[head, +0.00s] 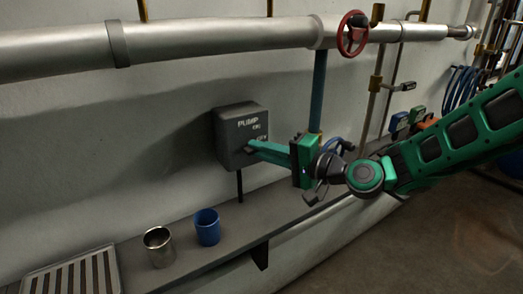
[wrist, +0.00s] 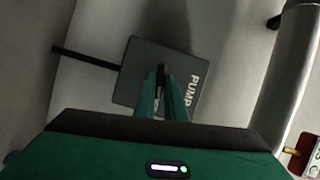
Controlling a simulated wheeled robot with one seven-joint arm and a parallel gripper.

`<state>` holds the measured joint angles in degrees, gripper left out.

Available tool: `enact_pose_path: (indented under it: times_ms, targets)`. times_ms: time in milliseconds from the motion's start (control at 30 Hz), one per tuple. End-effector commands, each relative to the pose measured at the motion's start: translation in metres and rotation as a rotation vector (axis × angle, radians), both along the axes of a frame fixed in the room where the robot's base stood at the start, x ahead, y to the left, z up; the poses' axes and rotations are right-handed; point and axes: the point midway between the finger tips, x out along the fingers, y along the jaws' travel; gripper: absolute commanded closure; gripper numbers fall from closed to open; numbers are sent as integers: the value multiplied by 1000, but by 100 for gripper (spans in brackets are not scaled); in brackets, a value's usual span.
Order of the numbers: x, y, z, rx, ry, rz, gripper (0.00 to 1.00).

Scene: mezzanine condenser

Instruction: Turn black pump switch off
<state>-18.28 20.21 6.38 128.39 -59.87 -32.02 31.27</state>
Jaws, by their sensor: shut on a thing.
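The pump switch box (head: 240,122) is a dark grey box on the wall, with the word PUMP in white on its front. It also shows in the wrist view (wrist: 133,84), turned on its side. My gripper (head: 254,147) reaches the lower front of the box from the right. In the wrist view its two green fingers (wrist: 161,88) are shut on the black switch lever (wrist: 161,74) at the box's face. The fingers hide most of the lever, so its position cannot be read. The smaller lettering on the box is partly covered.
A shelf (head: 185,258) runs below the box, with a metal cup (head: 158,247), a blue cup (head: 207,227) and a slatted grate (head: 75,274). A thick pipe (head: 215,38) with a red valve wheel (head: 352,34) runs above. A teal vertical pipe (head: 318,90) stands right of the box.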

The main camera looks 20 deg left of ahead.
Motion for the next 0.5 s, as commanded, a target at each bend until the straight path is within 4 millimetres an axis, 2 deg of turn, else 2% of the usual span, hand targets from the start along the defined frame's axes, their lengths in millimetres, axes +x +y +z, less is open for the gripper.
enact_pose_path:
  times_ms: [33,500]
  targets:
    - [4,-5,-6,10,26,-12,100]
    - [4,-4,-7,105,139,-11,100]
